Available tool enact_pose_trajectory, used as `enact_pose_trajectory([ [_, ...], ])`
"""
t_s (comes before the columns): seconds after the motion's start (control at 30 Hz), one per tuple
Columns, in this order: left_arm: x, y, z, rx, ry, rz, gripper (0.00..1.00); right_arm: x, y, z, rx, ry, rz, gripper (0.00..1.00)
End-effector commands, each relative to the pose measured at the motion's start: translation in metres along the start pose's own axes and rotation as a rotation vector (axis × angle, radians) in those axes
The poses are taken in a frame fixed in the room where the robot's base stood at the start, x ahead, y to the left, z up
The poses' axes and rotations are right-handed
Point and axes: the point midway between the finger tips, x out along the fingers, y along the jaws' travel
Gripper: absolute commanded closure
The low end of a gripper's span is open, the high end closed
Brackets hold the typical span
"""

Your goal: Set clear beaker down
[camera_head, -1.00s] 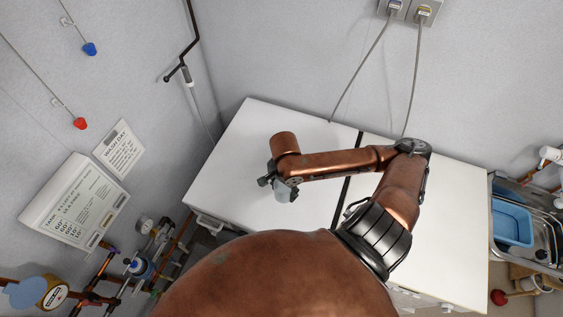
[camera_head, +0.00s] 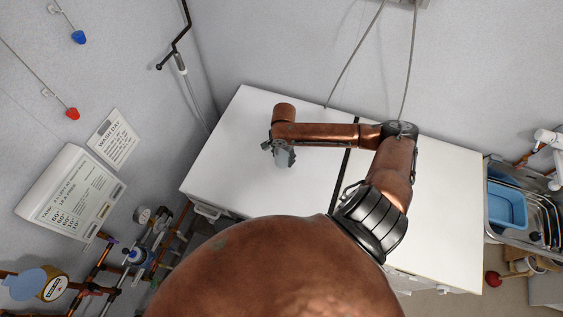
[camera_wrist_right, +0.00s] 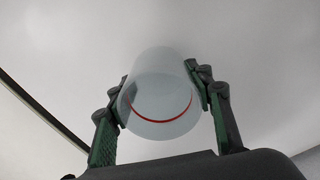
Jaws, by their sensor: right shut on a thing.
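The clear beaker (camera_wrist_right: 158,85) is a pale see-through cylinder with a red line, seen in the right wrist view between the two green-padded fingers. My right gripper (camera_wrist_right: 160,100) is shut on it. In the head view the beaker (camera_head: 284,158) hangs at the right gripper (camera_head: 279,153), over the left white worktop (camera_head: 235,150). I cannot tell whether its base touches the surface. My left gripper is not in view.
A dark seam (camera_head: 341,178) splits the white top into two halves. The top around the beaker is bare. A sink with a blue tub (camera_head: 507,205) stands at the right. Pipes and gauges (camera_head: 140,255) are at the lower left.

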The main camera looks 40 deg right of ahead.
Motion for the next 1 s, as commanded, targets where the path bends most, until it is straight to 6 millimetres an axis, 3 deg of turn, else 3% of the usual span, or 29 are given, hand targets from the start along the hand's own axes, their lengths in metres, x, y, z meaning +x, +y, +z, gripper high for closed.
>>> enact_pose_trajectory([
  [0.23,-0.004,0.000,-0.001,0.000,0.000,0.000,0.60,0.031,0.000,-0.002,0.000,0.002,0.001,0.76],
  [0.6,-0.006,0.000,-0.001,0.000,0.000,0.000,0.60,0.035,0.000,-0.002,0.000,0.001,0.001,0.76],
  [0.63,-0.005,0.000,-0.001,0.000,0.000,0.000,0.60,0.035,0.000,-0.002,0.000,0.001,0.000,0.50],
  [0.87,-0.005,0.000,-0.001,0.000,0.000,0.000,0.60,0.035,0.000,-0.002,0.000,0.001,0.000,0.35],
  [1.0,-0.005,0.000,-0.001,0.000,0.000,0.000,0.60,0.035,0.000,-0.002,0.000,0.002,0.000,0.35],
])
